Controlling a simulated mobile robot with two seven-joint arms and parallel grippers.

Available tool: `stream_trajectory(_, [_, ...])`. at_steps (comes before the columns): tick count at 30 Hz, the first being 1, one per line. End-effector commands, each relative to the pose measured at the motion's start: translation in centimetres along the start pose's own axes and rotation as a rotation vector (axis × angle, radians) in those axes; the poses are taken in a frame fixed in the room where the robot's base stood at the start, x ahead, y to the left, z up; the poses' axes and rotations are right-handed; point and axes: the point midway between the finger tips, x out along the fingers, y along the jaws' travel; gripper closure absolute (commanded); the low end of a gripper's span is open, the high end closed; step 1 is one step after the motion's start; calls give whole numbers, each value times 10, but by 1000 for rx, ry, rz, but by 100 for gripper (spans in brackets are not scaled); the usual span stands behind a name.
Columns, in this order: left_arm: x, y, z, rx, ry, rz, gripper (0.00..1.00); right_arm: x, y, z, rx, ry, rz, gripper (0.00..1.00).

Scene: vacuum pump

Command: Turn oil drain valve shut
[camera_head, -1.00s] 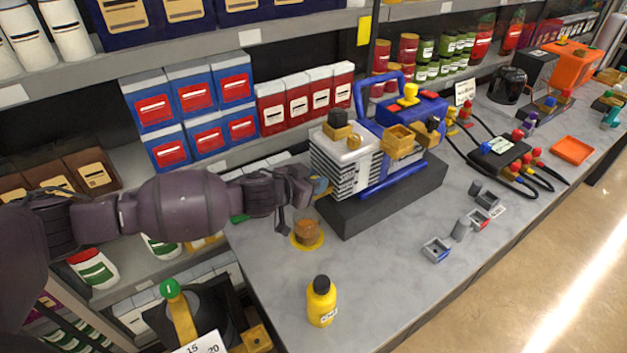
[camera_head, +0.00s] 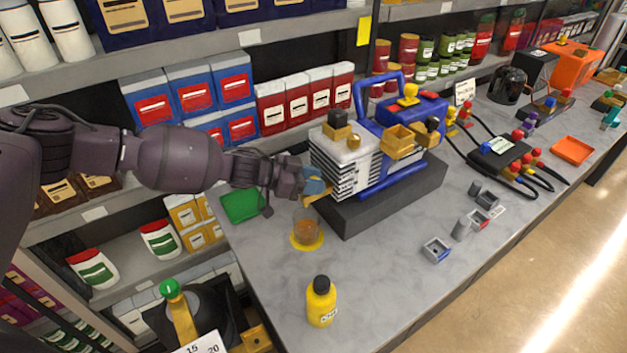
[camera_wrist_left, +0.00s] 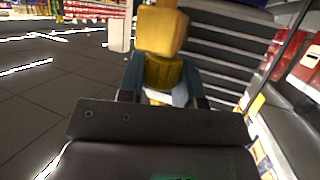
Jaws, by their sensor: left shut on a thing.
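The yellow oil drain valve (camera_head: 318,196) sticks out low on the left end of the blue and silver vacuum pump (camera_head: 350,168). My left gripper (camera_head: 313,186) is shut on the valve. In the left wrist view the yellow valve (camera_wrist_left: 160,76) sits between the blue-grey fingers, with the pump's dark fins (camera_wrist_left: 225,50) behind it. The fingers hide part of the valve in the head view. The pump stands on a dark block (camera_head: 385,197). My right gripper is not in view.
A clear cup with amber liquid (camera_head: 307,231) stands on a yellow disc just below the gripper. A yellow bottle (camera_head: 321,302) stands near the front. A green tray (camera_head: 243,205) lies at the counter's left edge. Stocked shelves line the back. The front middle of the counter is mostly clear.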

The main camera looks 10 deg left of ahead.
Motion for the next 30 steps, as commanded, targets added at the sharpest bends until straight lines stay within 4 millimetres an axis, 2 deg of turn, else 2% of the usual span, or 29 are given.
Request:
stream_trajectory(14, [2,-3,1,172,-2,402,92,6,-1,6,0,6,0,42])
stream_trajectory(30, [3,-2,5,335,-1,807,92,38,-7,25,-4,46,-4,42])
